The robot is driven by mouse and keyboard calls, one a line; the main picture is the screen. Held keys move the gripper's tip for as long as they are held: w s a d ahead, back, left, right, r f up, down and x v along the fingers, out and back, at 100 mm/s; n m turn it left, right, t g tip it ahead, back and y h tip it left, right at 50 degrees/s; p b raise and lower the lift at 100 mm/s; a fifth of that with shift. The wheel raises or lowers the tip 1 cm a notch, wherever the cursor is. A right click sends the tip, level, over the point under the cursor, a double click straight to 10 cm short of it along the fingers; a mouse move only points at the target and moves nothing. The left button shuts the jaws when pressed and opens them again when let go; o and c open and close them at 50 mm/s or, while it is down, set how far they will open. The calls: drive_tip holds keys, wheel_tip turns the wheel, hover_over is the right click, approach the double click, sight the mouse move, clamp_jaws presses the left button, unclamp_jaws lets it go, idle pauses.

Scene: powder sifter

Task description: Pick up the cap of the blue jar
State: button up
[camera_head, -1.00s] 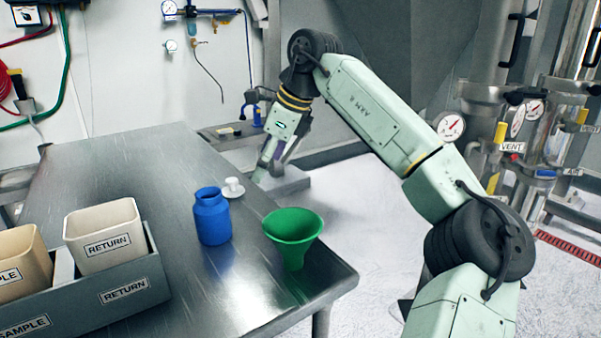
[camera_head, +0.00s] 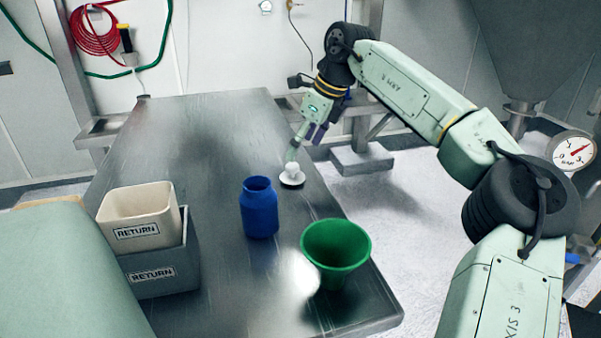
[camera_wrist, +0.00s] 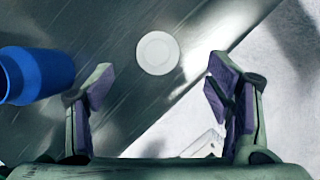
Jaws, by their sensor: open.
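The blue jar (camera_head: 260,210) stands upright on the metal table, and its mouth looks uncovered. A white cap with a knob (camera_head: 292,176) lies on the table behind and right of the jar. In the wrist view the cap (camera_wrist: 157,53) is a white disc beyond my fingertips, between their lines, and the blue jar (camera_wrist: 33,75) is at the left edge. My gripper (camera_head: 300,146) is just behind and above the cap in the head view. In the wrist view my gripper (camera_wrist: 160,88) has its purple-padded fingers wide apart with nothing between them.
A green funnel (camera_head: 336,250) stands right of the jar near the table's edge. A cream RETURN bin (camera_head: 140,218) sits in a grey holder (camera_head: 160,272) at the left. The back of the metal table (camera_head: 200,125) is clear.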

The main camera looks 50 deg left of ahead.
sight(293, 165)
drive_tip(key=p+x, duration=0.1)
drive_tip(key=x, duration=0.6)
drive_tip(key=shift+s+f+p, duration=0.2)
drive_tip(key=shift+p, duration=0.15)
drive_tip(key=shift+c, duration=0.3)
drive_tip(key=c, duration=1.1)
drive_tip(key=shift+c, duration=0.2)
